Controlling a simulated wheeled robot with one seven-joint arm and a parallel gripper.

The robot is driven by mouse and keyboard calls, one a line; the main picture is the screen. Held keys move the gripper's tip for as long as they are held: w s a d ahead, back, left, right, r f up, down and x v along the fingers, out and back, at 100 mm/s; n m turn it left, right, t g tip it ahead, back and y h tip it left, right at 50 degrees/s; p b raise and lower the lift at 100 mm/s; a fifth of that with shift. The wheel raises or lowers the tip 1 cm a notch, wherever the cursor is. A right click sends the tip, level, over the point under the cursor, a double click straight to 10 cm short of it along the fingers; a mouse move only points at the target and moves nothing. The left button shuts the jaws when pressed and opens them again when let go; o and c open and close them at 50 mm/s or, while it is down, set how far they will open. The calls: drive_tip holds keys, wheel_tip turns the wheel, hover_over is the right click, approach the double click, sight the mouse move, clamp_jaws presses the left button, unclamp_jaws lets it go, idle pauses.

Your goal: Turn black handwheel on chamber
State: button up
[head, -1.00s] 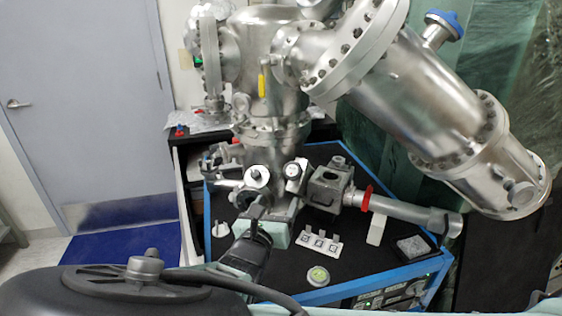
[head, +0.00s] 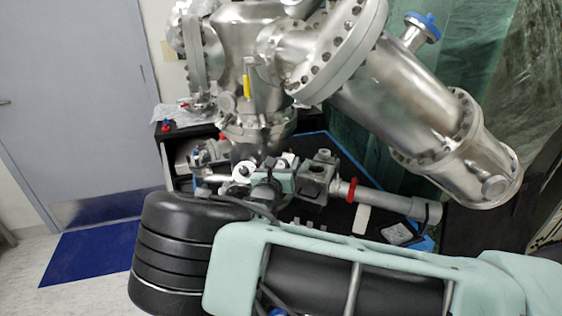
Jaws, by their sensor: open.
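The steel vacuum chamber (head: 262,88) stands upright at the centre back of the head view. Small valves and fittings cluster at its foot, among them a pale round fitting (head: 241,171). I cannot surely pick out the black handwheel; it is small or hidden among these fittings. My gripper (head: 268,187) is at this cluster, in front of the chamber's lower end, open, with its fingertips hard to make out against the dark parts. I cannot tell whether it touches anything. My teal and black arm fills the lower foreground and hides much of the table.
A wide flanged steel cylinder (head: 408,98) slants down to the right. A pipe with a red ring (head: 352,190) runs right from a square valve block (head: 317,178). A blue-edged black table lies below. Open floor with a blue mat (head: 92,238) is at left.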

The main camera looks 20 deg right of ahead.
drive_tip(key=shift+w+d, duration=0.1)
drive_tip(key=shift+w, duration=0.05)
drive_tip(key=shift+c, duration=0.3)
drive_tip(key=c, duration=0.9)
